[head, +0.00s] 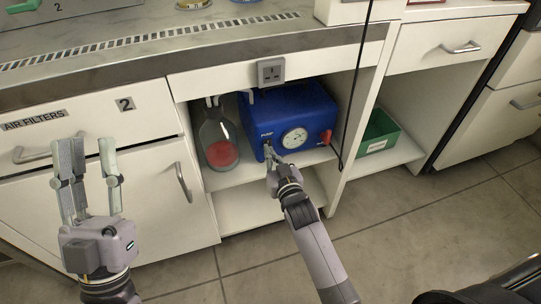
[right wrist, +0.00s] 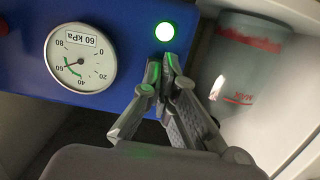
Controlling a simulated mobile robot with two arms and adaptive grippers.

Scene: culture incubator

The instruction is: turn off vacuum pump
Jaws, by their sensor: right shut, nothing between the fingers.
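The blue vacuum pump (head: 305,105) stands on the shelf of the open cabinet bay. Its round white gauge (head: 294,138) is on the front and also shows upside down in the right wrist view (right wrist: 80,60), with the needle near 60. A round green light (right wrist: 165,32) glows on the pump front. My right gripper (head: 269,153) is shut and empty at the front left of the pump. In the right wrist view its fingertips (right wrist: 161,66) are close to the green light; contact cannot be told. My left gripper (head: 90,160) is open and empty before the left cabinet doors.
A glass flask with red liquid (head: 220,153) stands just left of the pump. A red part (head: 326,137) sticks out at the pump's right. A socket (head: 271,71) hangs above, a black cable (head: 354,95) runs down at right, and a green box (head: 379,133) sits beyond.

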